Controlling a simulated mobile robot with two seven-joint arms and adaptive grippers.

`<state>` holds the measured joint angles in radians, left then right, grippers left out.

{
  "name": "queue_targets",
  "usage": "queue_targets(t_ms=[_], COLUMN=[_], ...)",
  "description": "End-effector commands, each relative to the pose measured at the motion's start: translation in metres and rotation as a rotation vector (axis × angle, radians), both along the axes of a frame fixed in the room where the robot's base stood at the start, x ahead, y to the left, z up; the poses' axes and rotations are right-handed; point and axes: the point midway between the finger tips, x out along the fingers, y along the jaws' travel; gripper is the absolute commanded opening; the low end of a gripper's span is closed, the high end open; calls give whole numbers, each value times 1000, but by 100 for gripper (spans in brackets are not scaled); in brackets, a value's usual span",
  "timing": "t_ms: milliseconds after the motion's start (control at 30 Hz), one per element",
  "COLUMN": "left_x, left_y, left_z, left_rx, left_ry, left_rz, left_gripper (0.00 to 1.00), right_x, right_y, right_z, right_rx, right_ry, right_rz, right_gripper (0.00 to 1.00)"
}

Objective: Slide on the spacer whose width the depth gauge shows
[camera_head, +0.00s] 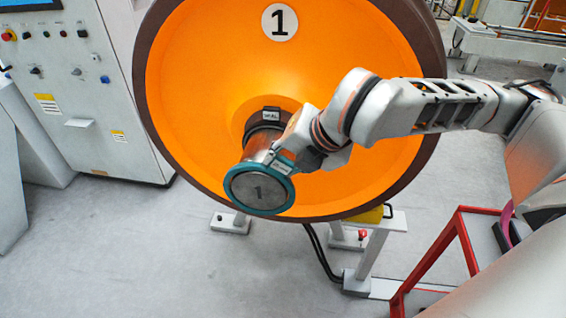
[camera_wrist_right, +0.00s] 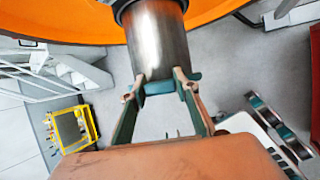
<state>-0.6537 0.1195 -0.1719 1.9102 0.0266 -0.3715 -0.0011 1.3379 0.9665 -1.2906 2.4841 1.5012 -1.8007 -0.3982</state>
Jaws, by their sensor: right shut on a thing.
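A teal spacer ring (camera_head: 279,207) sits around the outer end of the steel axle stub (camera_head: 262,142), whose end face is marked 1. My right gripper (camera_head: 284,162) is shut on the ring's upper right edge. In the right wrist view, my right gripper (camera_wrist_right: 160,88) has its two fingers on either side of a piece of the teal ring (camera_wrist_right: 159,87), close against the bare steel axle stub (camera_wrist_right: 157,45). A dark collar labelled SEAL (camera_head: 266,116) is farther in, towards the wheel. The ring's small label is unreadable. My left gripper is out of view. I cannot make out the depth gauge.
The large orange wheel (camera_head: 190,75) marked 1 stands behind the axle stub. A grey control cabinet (camera_head: 90,130) is at the left. A red frame (camera_head: 462,235) stands at the lower right. The floor (camera_head: 130,250) at front left is clear.

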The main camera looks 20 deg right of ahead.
Motion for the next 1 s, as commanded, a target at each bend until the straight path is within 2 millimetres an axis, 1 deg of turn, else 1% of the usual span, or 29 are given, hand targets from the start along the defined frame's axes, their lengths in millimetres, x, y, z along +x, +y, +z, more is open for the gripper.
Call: queue_targets(t_ms=[1000], left_x=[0], left_y=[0], left_z=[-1], left_rx=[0], left_ry=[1], left_rz=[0], left_gripper=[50], right_x=[20], right_y=[-13], right_z=[1], right_rx=[1], right_ry=[-3], right_rz=[-1], right_gripper=[6])
